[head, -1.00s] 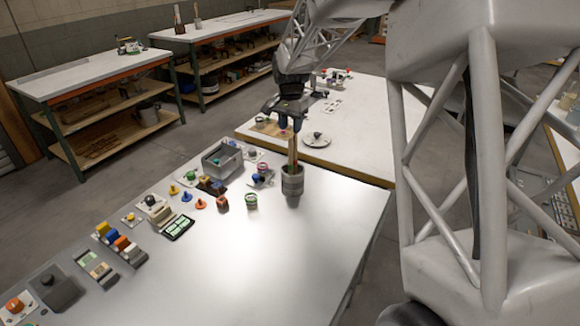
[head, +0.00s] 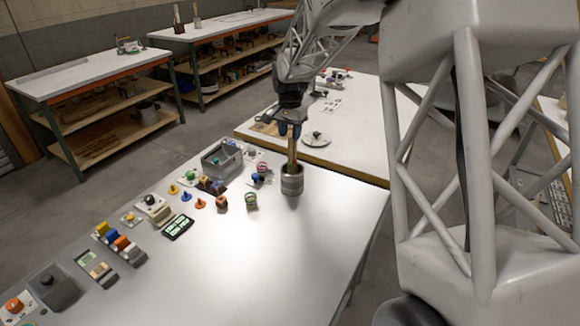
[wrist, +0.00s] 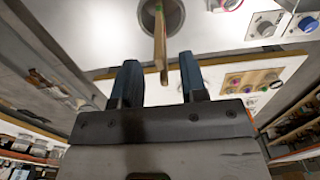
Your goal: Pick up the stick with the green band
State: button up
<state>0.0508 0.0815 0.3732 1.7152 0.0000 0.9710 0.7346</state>
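A grey cylindrical cup (head: 291,186) stands near the far right edge of the front table. A brown wooden stick (head: 292,148) rises upright from it, with green showing low at the cup's mouth. In the wrist view the stick (wrist: 160,42) comes out of the cup (wrist: 174,14) and its end lies between my two blue-grey fingers. My gripper (wrist: 159,64) is open, with a gap visible on both sides of the stick. In the head view my gripper (head: 290,131) is above the cup at the stick's upper end. The stick's lower part is hidden inside the cup.
A small green-ringed piece (head: 251,199) stands left of the cup. A grey open bin (head: 222,160) and several knobs and switches lie farther left. The front right of the table (head: 270,260) is clear. Another white table (head: 350,150) adjoins behind.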

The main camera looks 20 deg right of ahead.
aim_at(290, 145)
jog(key=shift+f, duration=2.55)
jog(key=shift+c, duration=0.3)
grip_shut()
